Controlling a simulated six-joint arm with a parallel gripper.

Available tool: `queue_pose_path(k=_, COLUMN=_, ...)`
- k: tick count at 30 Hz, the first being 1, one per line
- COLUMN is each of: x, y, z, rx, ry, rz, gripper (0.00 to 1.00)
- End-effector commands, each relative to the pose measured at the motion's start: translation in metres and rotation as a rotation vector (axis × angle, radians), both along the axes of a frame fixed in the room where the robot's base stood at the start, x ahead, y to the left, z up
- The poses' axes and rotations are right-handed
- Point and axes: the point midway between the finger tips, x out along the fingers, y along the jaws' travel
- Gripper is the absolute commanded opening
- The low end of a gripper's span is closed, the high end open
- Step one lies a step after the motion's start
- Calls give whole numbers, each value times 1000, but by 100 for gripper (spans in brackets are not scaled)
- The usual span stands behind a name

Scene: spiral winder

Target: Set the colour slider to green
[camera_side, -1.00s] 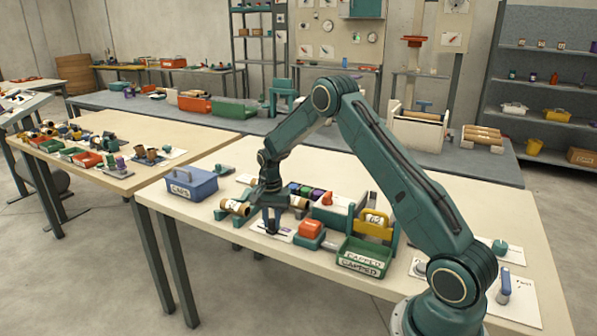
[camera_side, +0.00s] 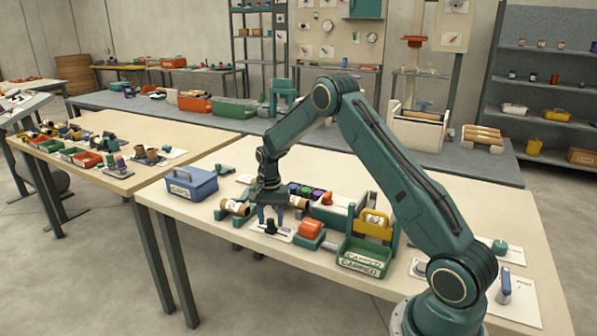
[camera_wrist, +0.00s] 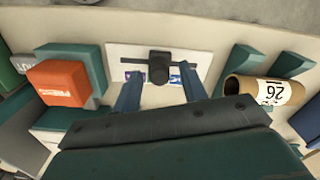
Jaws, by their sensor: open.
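The colour slider is a white plate (camera_side: 284,236) with a dark slot and an upright black knob (camera_side: 271,227) near the table's front edge. In the wrist view the black knob (camera_wrist: 160,66) stands about mid-plate, with a small purple patch to its left and a blue patch to its right. I cannot make out a green mark. My gripper (camera_side: 271,217) is open above the plate. In the wrist view its two blue fingers (camera_wrist: 161,92) are spread, one toward each side of the knob, with no visible contact.
An orange block (camera_side: 310,228) on a green base stands right of the slider; it also shows in the wrist view (camera_wrist: 58,83). A cardboard tube (camera_side: 236,207) rests in a green cradle on the left. A blue caddy (camera_side: 190,183) and a green bin (camera_side: 364,257) stand nearby.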

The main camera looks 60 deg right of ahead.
Motion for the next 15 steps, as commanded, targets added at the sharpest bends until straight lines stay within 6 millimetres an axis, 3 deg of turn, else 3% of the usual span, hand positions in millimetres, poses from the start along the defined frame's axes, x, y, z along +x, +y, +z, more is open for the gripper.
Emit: queue_pose_path(k=15, x=1, y=0, z=76, rx=-3, ry=-5, rz=0, gripper=43)
